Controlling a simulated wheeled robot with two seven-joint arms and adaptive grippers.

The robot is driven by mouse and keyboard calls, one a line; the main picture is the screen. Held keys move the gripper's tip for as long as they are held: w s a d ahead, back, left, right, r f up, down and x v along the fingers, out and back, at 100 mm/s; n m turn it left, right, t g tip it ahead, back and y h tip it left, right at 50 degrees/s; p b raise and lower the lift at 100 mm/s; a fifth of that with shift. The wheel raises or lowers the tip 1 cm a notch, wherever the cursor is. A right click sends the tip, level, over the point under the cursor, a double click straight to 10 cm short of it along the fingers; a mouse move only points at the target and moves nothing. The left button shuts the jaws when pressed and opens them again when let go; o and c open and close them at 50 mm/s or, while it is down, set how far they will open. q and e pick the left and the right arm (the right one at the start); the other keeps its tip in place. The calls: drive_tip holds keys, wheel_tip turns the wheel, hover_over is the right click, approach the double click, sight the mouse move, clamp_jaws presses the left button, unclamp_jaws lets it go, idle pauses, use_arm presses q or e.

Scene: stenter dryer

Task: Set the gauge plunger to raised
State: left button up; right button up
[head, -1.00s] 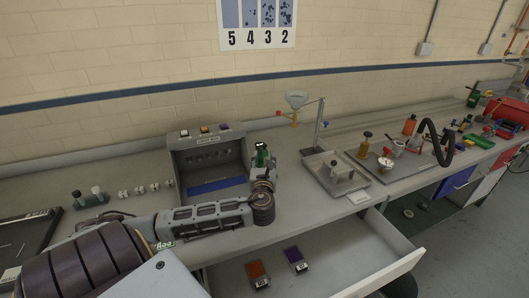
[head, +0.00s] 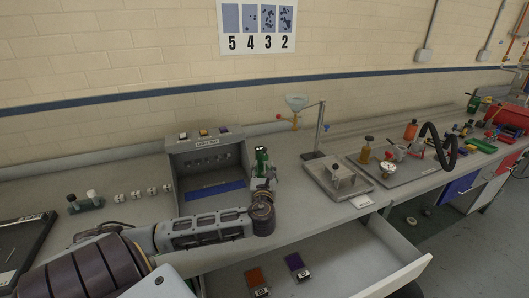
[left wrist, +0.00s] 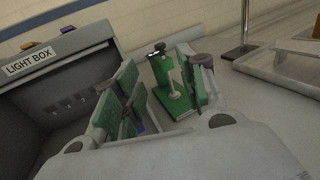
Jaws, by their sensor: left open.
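The green gauge (left wrist: 178,103) stands on the bench in the left wrist view. It has a flat green base, an upright green body, a pale vertical stem with a round foot, and a dark top. I cannot tell the plunger's height setting. In the head view the gauge (head: 262,158) stands just right of the light box, its lower part hidden by my gripper. My left gripper (head: 270,180) is just in front of it. In the left wrist view my left gripper (left wrist: 158,82) is open, its green-padded fingers apart, with the gauge seen between and beyond them. My right gripper is not in view.
The grey light box (head: 209,165) stands close to the left of the gauge. An open drawer (head: 330,262) with two sample cards juts out below the bench.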

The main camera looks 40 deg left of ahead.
sight(265, 150)
use_arm(q)
drive_tip(key=shift+x, duration=6.8)
